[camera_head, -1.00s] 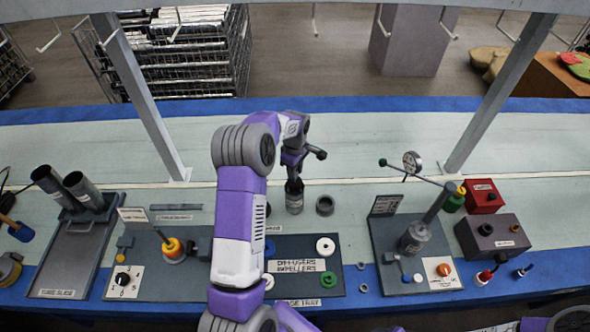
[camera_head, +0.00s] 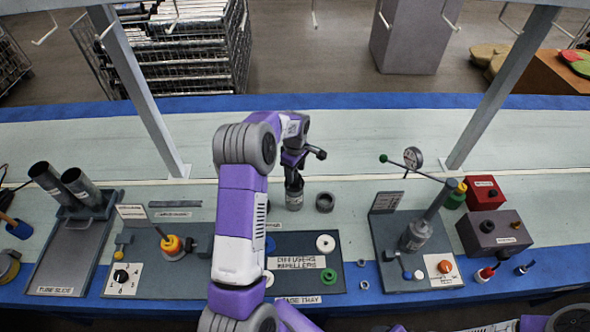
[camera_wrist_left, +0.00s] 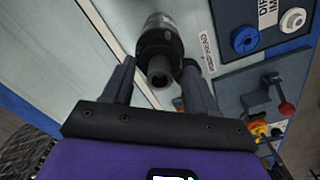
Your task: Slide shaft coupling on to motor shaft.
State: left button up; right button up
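A dark cylinder with a light label band, which looks like the motor (camera_head: 294,200), stands upright on the pale bench. In the left wrist view, the motor (camera_wrist_left: 160,40) has a short grey cylindrical piece (camera_wrist_left: 160,71) on its end facing the camera. I cannot tell whether that piece is the bare shaft or the coupling on it. My left gripper (camera_head: 293,176) is over the motor's top. In the left wrist view, the fingers of my left gripper (camera_wrist_left: 158,72) are spread either side of this end with gaps. My right gripper is out of view.
A diffusers and impellers tray (camera_head: 330,285) is in front. A dark fixture with a gauge and lever (camera_head: 385,245) is to the right. Bench space behind the motor is clear.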

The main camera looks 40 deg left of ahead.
aim_at(295, 173)
pick_arm(q)
notch_tip(295, 173, up, 8)
jog(key=shift+f+p, duration=0.2)
jog(key=shift+p, duration=0.55)
dwell(0.9)
